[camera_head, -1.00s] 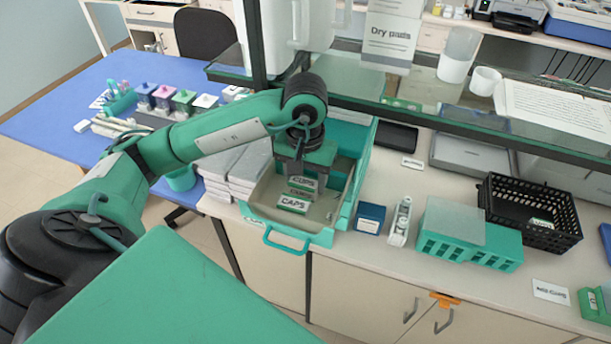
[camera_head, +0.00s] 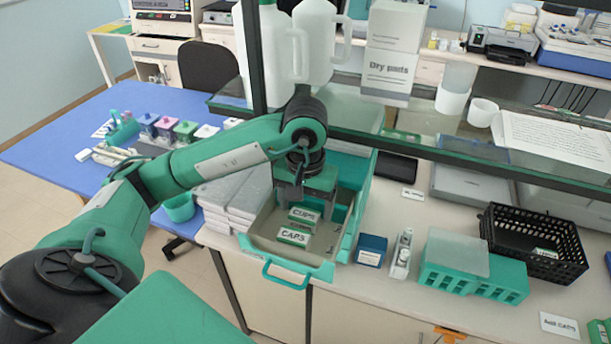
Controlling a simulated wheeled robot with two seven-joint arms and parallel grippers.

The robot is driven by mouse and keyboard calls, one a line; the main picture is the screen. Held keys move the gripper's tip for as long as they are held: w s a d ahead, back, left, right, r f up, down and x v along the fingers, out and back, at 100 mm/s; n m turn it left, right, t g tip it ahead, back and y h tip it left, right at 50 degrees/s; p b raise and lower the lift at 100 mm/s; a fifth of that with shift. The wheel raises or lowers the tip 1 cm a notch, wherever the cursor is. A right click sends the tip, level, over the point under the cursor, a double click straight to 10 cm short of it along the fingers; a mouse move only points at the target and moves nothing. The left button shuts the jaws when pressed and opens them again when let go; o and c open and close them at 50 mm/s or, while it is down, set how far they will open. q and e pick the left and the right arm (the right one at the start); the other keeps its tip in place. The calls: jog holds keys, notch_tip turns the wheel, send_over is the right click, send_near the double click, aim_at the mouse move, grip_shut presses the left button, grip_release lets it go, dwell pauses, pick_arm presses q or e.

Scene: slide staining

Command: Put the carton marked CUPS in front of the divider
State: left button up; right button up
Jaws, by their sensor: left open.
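The carton marked CUPS (camera_head: 303,215) lies in the open teal drawer (camera_head: 330,268), label up. A similar carton marked CAPS (camera_head: 294,236) lies just nearer the drawer's front handle. My left gripper (camera_head: 303,197) points down over the drawer, just behind the CUPS carton in the picture. Its jaws are open and nothing shows held between them. The gripper hides the drawer's rear part, and I cannot clearly make out the divider. My right gripper is out of view.
Stacked grey boxes (camera_head: 235,196) stand left of the drawer. A blue box (camera_head: 371,250) and a small white bottle (camera_head: 402,254) stand close on its right. A glass shelf with jugs (camera_head: 318,42) and a Dry pads box (camera_head: 390,70) runs behind my arm.

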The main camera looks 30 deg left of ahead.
aim_at(306, 211)
pick_arm(q)
notch_tip(306, 211, up, 10)
jog(key=b, duration=0.1)
jog(key=shift+r, duration=0.15)
dwell(0.5)
dwell(0.4)
